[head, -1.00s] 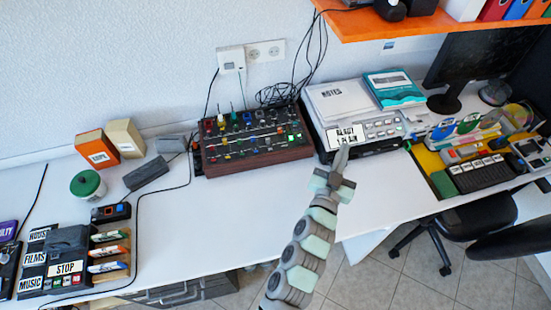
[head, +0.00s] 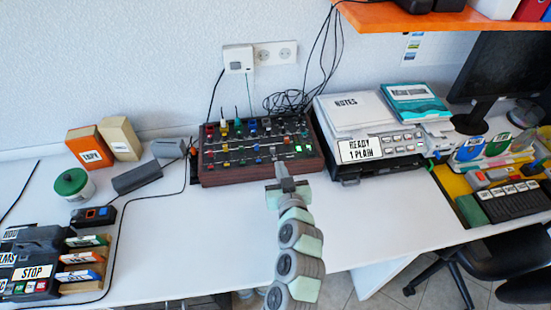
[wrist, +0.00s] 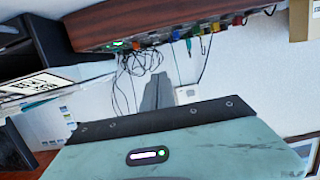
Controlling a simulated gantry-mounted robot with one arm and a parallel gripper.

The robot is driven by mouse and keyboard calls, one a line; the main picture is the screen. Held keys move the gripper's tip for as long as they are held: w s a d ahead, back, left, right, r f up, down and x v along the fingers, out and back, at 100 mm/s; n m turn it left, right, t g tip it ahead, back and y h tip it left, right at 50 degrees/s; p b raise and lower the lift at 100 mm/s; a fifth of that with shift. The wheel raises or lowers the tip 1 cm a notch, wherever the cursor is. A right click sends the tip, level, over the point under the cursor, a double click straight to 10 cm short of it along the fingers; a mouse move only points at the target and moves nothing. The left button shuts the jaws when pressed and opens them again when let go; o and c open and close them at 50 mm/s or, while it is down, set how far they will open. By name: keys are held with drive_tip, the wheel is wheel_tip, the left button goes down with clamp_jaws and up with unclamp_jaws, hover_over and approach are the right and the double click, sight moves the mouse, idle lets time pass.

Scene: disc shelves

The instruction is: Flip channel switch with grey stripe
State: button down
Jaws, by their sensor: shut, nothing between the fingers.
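The channel switches sit on a dark mixer panel with reddish-brown sides (head: 210,179). The panel carries several small coloured knobs and switches, and a green light glows at its right. Grey stripe markings are too small to tell apart. My gripper (head: 281,168) is shut and empty, just in front of the mixer's front edge, right of its middle. In the wrist view my grey fingers (wrist: 158,94) point toward the wall, and the mixer (wrist: 145,22) runs across the top of the picture with its knobs and green light.
A printer (head: 380,160) with a "READY 1 PLAIN" label stands right of the mixer. Black cables (head: 290,101) lie behind it. A dark grey block (head: 138,177), a green-lidded jar (head: 74,187) and a "STOP" unit (head: 36,272) are left. The white tabletop (head: 185,235) before the mixer is clear.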

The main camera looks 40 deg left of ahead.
drive_tip(key=b, duration=0.2)
hover_over(273, 151)
drive_tip(key=f+v, duration=0.1)
drive_tip(key=v, duration=0.3)
wheel_tip(273, 151, down, 2)
wheel_tip(273, 151, down, 4)
drive_tip(key=shift+b, duration=0.6)
drive_tip(key=shift+w, duration=0.1)
drive_tip(key=shift+a+r+p, duration=0.15)
drive_tip(key=shift+p, duration=0.7)
drive_tip(key=shift+f, duration=0.3)
drive_tip(key=shift+w+r+p, duration=0.1)
drive_tip(key=shift+r+p, duration=0.95)
drive_tip(key=shift+r, duration=1.35)
drive_tip(key=p+v, duration=0.1)
drive_tip(key=v, duration=0.8)
drive_tip(key=shift+r, duration=0.4)
